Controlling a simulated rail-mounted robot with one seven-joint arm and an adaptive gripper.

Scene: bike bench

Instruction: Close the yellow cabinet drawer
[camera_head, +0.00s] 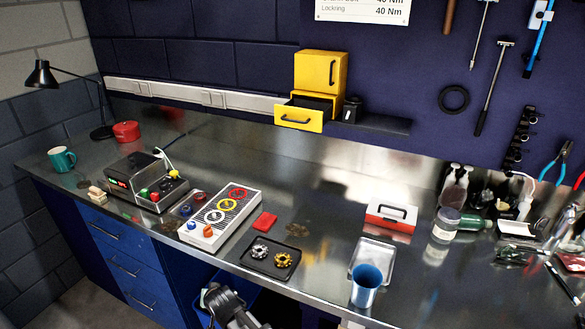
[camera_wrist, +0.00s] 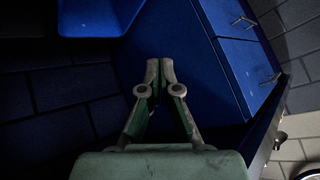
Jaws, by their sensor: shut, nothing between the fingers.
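The small yellow cabinet (camera_head: 322,71) stands on a shelf against the back wall in the head view. Its lower yellow drawer (camera_head: 299,119), with a dark handle, is pulled out toward the bench. The cabinet's upper door looks closed. My gripper (camera_wrist: 160,66) is shut and empty in the wrist view, with its fingertips together. In the head view, part of my arm shows at the bottom, in front of and below the bench edge, far from the drawer. The cabinet is not in the wrist view.
A black container (camera_head: 351,109) stands beside the cabinet. The steel bench (camera_head: 330,180) lies between my arm and the wall. It holds a control box (camera_head: 146,181), a button panel (camera_head: 219,219), a blue cup (camera_head: 365,285) and a red-and-white box (camera_head: 391,216). Blue drawers (camera_wrist: 240,60) stand below.

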